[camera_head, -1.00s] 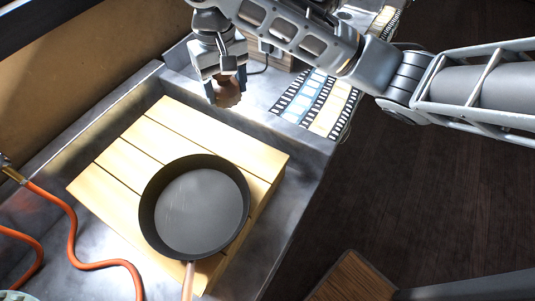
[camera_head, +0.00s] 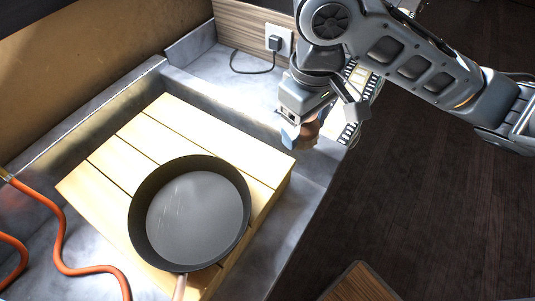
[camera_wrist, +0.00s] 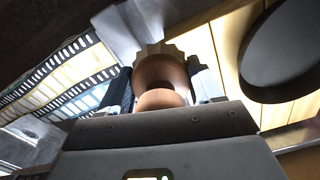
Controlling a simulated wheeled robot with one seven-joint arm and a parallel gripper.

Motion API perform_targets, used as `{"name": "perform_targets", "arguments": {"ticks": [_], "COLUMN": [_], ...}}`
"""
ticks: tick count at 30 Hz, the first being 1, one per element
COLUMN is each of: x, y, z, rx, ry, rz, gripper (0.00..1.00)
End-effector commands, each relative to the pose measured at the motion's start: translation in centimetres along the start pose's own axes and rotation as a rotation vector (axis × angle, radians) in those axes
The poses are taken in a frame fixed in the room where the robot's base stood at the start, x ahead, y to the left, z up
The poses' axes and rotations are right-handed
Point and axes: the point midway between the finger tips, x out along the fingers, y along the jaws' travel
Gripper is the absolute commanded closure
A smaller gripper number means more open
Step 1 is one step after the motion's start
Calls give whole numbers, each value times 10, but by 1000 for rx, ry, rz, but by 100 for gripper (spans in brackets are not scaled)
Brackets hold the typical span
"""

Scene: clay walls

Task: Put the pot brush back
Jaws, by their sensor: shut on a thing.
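My gripper (camera_head: 304,138) is shut on the pot brush (camera_head: 309,131), a small brown, knob-shaped thing mostly hidden by the fingers in the head view. In the wrist view the brush (camera_wrist: 161,80) sits between the two fingers, with a rounded brown knob and a pale scalloped edge beyond it. My gripper holds it at the right of the wooden slatted board, near the counter's raised edge. I cannot tell how high above the surface it is.
A dark pan (camera_head: 190,212) stands on the wooden slatted board (camera_head: 120,158) inside the grey sink. An orange hose (camera_head: 62,240) lies at left. A film-strip-patterned mat (camera_head: 360,85) is partly behind my arm. A socket (camera_head: 277,42) with a plugged-in cable is at the back.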

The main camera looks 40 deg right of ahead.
Motion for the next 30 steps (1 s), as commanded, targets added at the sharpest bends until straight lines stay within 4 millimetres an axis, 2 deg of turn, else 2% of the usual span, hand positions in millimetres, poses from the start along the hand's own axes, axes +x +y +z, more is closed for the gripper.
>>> {"name": "perform_targets", "arguments": {"ticks": [3, 10, 14, 23, 30], "x": [16, 36, 41, 77, 80], "y": [-24, -52, -56, -56, -56], "z": [-13, -32, -34, -35, -35], "rx": [-3, 1, 2, 3, 2], "ry": [-2, 0, 0, -1, 2], "rz": [-3, 0, 1, 2, 1], "gripper": [79, 79, 79, 79, 79]}}
